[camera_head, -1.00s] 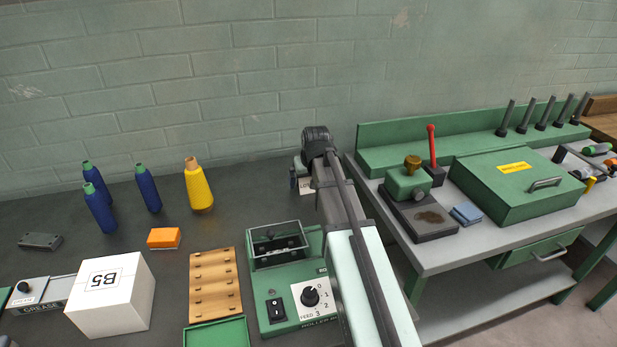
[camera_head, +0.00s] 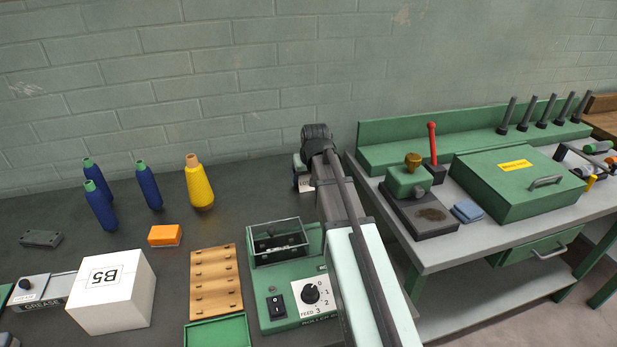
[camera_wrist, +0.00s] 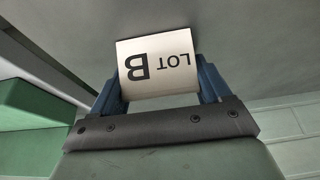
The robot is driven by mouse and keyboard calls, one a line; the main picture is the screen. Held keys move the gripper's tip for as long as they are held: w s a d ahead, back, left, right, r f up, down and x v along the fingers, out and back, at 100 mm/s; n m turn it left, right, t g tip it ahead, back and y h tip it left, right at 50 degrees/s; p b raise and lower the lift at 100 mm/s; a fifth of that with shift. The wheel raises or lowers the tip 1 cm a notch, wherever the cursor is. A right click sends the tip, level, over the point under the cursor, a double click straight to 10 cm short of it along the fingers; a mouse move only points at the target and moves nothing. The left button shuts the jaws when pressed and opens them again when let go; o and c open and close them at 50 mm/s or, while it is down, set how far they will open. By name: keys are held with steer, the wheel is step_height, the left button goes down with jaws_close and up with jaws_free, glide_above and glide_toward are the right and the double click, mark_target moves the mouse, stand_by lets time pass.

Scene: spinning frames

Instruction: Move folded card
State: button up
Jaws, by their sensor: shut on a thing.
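The folded card (camera_wrist: 160,68) is off-white with dark "LOT B" lettering, upside down in the wrist view. It sits between the two blue fingers of my gripper (camera_wrist: 160,88), which are shut on it. In the head view a small part of the card (camera_head: 305,186) shows beside my arm's end, near the back right of the dark bench (camera_head: 240,215). My arm hides most of the gripper there. I cannot tell whether the card touches the bench top.
A green roller device (camera_head: 285,262) stands just left of my arm. Blue and yellow bobbins (camera_head: 200,190), an orange block (camera_head: 165,236) and a white B5 box (camera_head: 112,295) are further left. To the right, a separate bench (camera_head: 440,258) holds a green case (camera_head: 520,185).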

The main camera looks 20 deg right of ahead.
mark_target(246, 193)
steer(key=shift+a, duration=9.85)
steer(key=o, duration=1)
steer(key=shift+c, duration=0.2)
steer(key=shift+r, duration=0.1)
steer(key=v, duration=1.3)
steer(key=shift+r, duration=0.25)
